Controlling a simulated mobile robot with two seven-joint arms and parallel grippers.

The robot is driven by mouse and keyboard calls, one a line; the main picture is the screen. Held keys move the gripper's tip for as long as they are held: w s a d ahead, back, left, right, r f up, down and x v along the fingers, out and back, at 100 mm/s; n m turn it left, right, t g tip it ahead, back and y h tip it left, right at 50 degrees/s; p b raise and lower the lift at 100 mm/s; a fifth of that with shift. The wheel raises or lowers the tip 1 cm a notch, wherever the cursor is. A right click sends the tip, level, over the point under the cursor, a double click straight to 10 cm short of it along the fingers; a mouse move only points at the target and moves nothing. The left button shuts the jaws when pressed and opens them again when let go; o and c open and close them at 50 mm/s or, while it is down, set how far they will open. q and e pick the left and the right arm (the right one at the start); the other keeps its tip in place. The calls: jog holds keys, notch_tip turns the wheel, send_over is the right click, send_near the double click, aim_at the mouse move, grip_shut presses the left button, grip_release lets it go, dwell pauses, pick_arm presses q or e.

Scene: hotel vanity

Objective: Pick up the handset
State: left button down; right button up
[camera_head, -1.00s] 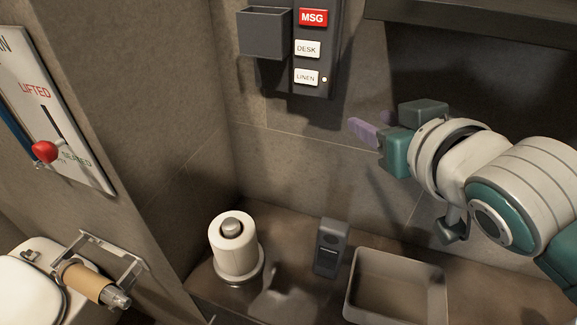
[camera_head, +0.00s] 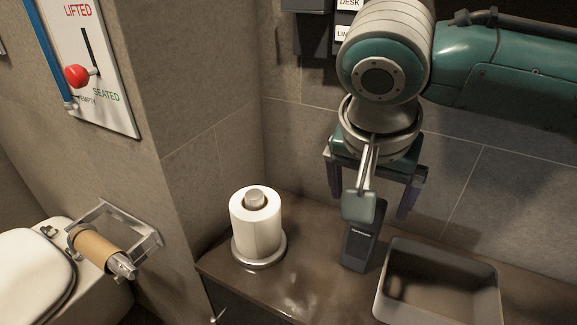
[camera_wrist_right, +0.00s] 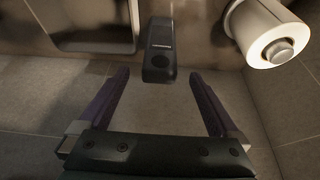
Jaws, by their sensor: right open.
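The handset (camera_head: 360,248) is a dark grey upright block standing on the brown counter, between the paper roll and the open bin. In the right wrist view the handset (camera_wrist_right: 158,52) stands ahead, in line with the gap between my fingers. My right gripper (camera_head: 370,205) points down, above and around the handset's upper part in the head view; a wrist part hides some of its top. The right gripper (camera_wrist_right: 158,78) is open and empty, its purple fingers apart from the handset. My left gripper is not in view.
A paper roll on a round holder (camera_head: 257,222) stands left of the handset. An open rectangular bin (camera_head: 487,298) stands close on its right. The tiled wall (camera_head: 480,180) is behind. A wall panel with labelled buttons (camera_head: 345,33) is partly hidden by my arm.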

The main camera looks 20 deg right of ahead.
aim_at(361, 236)
jog(key=b+x, duration=0.2)
jog(key=x, duration=0.3)
jog(key=shift+w+d, duration=0.1)
jog(key=shift+d, duration=0.1)
jog(key=c, duration=0.9)
grip_shut()
jog(key=shift+r, duration=0.1)
